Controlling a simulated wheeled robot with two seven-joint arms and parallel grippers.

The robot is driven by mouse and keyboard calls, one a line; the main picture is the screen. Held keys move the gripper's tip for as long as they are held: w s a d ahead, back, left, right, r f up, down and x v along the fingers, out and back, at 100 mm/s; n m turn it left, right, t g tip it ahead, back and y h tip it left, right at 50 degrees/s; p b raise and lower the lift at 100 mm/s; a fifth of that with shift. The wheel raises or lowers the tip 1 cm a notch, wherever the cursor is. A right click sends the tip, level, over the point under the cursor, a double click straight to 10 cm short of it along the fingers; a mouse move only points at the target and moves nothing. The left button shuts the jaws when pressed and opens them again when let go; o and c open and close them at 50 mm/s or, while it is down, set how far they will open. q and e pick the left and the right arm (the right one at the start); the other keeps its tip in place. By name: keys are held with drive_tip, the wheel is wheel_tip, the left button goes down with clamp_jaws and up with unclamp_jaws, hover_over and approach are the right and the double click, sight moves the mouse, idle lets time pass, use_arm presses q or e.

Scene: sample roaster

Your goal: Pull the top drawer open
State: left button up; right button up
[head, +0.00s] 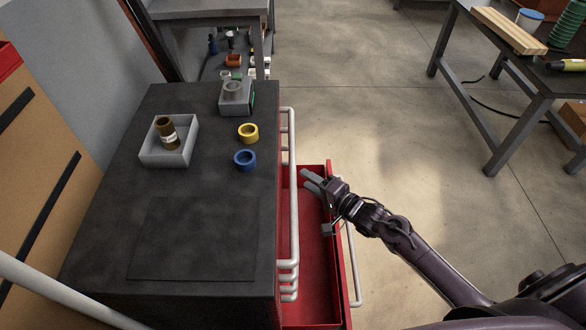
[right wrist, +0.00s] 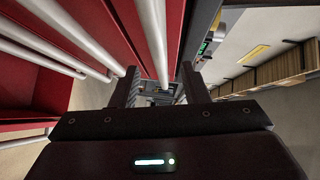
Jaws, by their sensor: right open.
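The cabinet (head: 215,115) has a black top and red drawers with pale bar handles. The top drawer is shut; its handle (head: 291,190) runs along the right side of the cabinet. A lower red drawer (head: 322,295) stands pulled out, with its own handle (head: 353,265) on its front. My right gripper (head: 307,180) is open and empty, above the pulled-out drawer and just right of the upper handles. In the right wrist view a pale bar (right wrist: 153,35) of the upper handles shows between the open fingers (right wrist: 162,82), seemingly ahead of them. My left gripper is out of view.
On the cabinet top are a grey tray (head: 152,157) with a brown jar, a grey device (head: 236,97), a yellow ring (head: 248,132) and a blue ring (head: 245,160). A workbench (head: 550,82) stands at the upper right. The floor between is mostly clear.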

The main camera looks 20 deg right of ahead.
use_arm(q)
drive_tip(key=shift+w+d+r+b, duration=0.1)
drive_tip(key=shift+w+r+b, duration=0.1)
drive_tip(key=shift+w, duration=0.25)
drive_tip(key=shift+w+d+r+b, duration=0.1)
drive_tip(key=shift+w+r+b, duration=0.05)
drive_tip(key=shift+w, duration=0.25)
use_arm(e)
drive_tip(key=x, duration=0.5)
drive_tip(key=shift+w+a+f, duration=0.1)
drive_tip(key=shift+w, duration=0.2)
clamp_jaws()
